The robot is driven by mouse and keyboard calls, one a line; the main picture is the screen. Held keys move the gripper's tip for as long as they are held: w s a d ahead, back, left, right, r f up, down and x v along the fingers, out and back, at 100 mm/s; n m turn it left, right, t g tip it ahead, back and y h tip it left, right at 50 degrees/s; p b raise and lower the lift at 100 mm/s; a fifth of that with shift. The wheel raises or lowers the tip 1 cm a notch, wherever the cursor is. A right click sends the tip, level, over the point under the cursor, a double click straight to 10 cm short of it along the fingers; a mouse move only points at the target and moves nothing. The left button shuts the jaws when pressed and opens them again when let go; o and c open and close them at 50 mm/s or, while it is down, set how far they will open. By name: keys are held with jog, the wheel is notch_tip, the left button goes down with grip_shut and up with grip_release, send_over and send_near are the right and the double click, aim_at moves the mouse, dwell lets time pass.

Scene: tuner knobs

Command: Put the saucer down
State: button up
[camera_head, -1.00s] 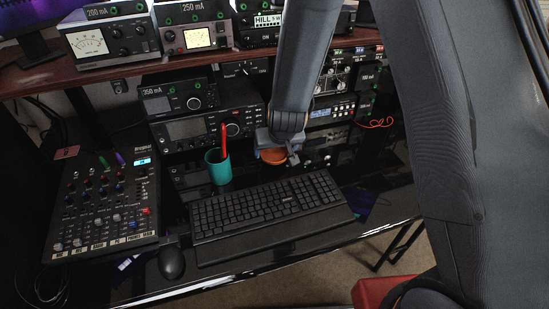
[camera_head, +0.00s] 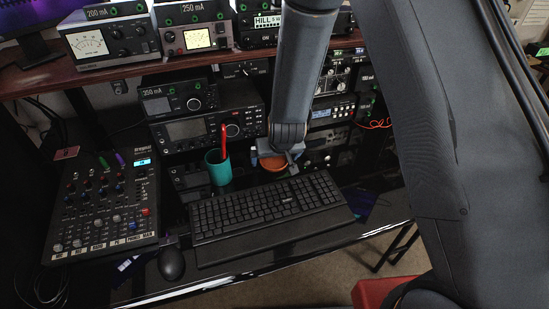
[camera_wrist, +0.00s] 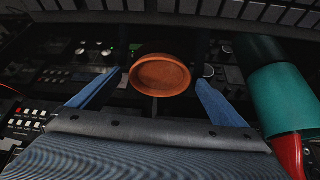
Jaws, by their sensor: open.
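The saucer (camera_head: 274,164) is a small round orange-brown dish. In the head view it is just behind the keyboard, right of the teal cup, partly hidden by my gripper (camera_head: 278,152). In the wrist view the saucer (camera_wrist: 161,75) faces the camera between the two blue fingertips of my gripper (camera_wrist: 160,78). The fingers are spread, with a gap visible on each side of the saucer. I cannot tell for sure whether its underside rests fully on the desk.
A teal cup (camera_head: 219,172) with a red stick stands close left of my gripper. The black keyboard (camera_head: 270,214) lies in front. Radio units (camera_head: 195,132) stand close behind. A mixer (camera_head: 105,210) and mouse (camera_head: 171,263) are to the left.

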jog(key=shift+r, duration=0.1)
jog(key=v, duration=1.2)
jog(key=s+d+r+m+g, duration=0.1)
jog(key=s+d+r+g, duration=0.1)
jog(key=s+d, duration=0.6)
jog(key=s+d+r+m+g+h, duration=0.1)
jog(key=s+d+r+g, duration=0.2)
jog(key=s+d, duration=0.5)
jog(key=shift+s+r+p, duration=0.15)
jog(key=shift+r+p, duration=0.3)
jog(key=shift+r, duration=0.25)
